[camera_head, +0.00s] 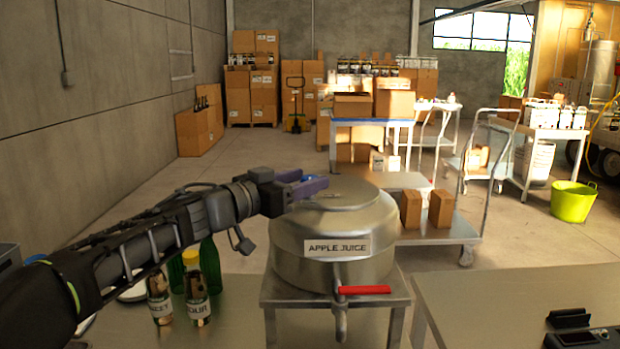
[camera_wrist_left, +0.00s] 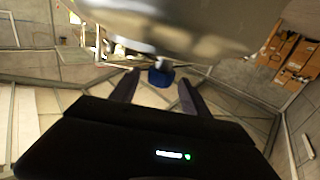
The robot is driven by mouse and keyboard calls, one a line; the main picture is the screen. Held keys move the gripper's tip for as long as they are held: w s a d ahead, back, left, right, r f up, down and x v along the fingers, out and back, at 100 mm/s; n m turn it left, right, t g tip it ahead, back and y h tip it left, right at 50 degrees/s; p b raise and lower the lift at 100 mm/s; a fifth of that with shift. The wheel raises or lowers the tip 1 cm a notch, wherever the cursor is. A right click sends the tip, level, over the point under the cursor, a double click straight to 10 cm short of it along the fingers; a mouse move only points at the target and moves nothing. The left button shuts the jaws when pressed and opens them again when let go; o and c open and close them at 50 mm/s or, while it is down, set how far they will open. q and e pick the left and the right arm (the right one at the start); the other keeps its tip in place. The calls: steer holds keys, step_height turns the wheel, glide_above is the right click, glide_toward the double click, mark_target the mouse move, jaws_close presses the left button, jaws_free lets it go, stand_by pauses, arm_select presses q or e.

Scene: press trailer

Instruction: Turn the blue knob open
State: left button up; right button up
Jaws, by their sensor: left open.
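The blue knob (camera_wrist_left: 161,77) shows in the left wrist view, on a short stem by the metal drum's side. It lies just beyond and between the two fingertips of my left gripper (camera_wrist_left: 158,86), which is open and holds nothing. In the head view my left gripper (camera_head: 308,187) is at the upper left of the metal drum (camera_head: 335,232) labelled apple juice. Only a small bit of blue (camera_head: 307,178) shows by its fingers there. I cannot tell whether the fingers touch the knob. My right gripper is not in view.
A red-handled tap (camera_head: 363,290) sticks out of the drum's front. Bottles (camera_head: 196,290) stand on the left table, close below my left arm. A right-hand table (camera_head: 480,300) holds a black device (camera_head: 572,318). A cart (camera_head: 430,232) with boxes stands behind.

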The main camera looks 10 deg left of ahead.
arm_select(q)
steer(key=shift+x, duration=0.95)
steer(key=shift+c, duration=0.5)
jaws_close()
